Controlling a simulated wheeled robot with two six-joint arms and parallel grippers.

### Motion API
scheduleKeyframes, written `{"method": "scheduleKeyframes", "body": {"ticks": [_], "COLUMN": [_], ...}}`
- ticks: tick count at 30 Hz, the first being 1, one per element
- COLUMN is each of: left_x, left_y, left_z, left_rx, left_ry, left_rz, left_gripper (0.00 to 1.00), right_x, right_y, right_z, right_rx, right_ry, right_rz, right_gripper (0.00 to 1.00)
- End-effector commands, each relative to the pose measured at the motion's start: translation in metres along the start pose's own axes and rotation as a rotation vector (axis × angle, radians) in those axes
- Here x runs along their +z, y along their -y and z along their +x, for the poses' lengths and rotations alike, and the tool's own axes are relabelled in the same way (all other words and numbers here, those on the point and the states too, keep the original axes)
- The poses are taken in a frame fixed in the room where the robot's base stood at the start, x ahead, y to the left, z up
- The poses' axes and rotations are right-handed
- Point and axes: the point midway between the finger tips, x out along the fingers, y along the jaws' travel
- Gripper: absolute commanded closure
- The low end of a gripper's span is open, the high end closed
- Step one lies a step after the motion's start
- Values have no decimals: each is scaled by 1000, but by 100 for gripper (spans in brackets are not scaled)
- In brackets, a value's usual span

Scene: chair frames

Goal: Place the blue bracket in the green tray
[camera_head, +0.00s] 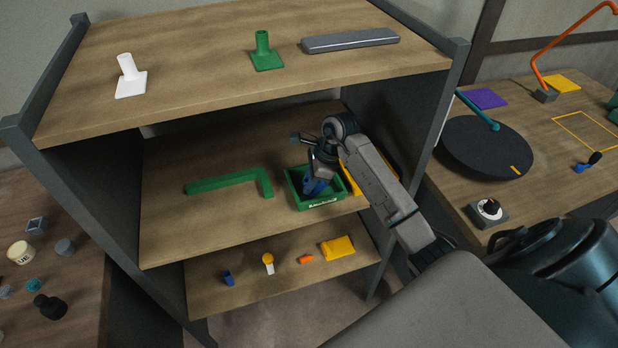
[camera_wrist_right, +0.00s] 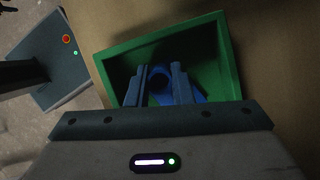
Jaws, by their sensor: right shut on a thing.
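The green tray (camera_head: 296,192) sits on the middle shelf, near its front edge at the right. It also shows in the right wrist view (camera_wrist_right: 229,60), seen from above. My right gripper (camera_head: 316,172) reaches down into the tray area. It is shut on the blue bracket (camera_head: 312,187). In the right wrist view the blue bracket (camera_wrist_right: 197,90) shows between and beyond the fingers, over the tray's interior. I cannot tell whether the bracket touches the tray floor. My left gripper is not in view.
A green L-shaped piece (camera_head: 222,182) lies left of the tray. A yellow piece (camera_head: 352,180) is right of it, partly behind my arm. The top shelf (camera_head: 200,60) is above. The lower shelf (camera_head: 205,297) holds several small parts. A dark turntable (camera_head: 480,155) stands on the right table.

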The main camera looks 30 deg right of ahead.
Motion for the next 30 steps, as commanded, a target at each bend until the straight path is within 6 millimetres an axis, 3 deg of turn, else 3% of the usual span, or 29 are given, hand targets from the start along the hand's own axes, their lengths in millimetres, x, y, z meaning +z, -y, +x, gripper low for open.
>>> {"method": "scheduleKeyframes", "body": {"ticks": [9, 10, 13, 25, 30], "left_x": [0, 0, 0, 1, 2], "left_y": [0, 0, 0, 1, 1], "left_z": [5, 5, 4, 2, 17], "left_rx": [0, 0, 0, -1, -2], "left_ry": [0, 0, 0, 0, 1], "left_rz": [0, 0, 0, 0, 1], "left_gripper": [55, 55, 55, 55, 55], "right_x": [-2, -2, -1, 0, -2], "right_y": [0, 0, 0, 0, 1], "right_z": [4, 4, 3, -2, -29], "right_rx": [0, 0, 0, -2, -6], "right_ry": [0, 0, -1, -1, -2], "right_rz": [0, 0, 0, -1, -3], "right_gripper": [100, 78, 58, 58, 58]}}
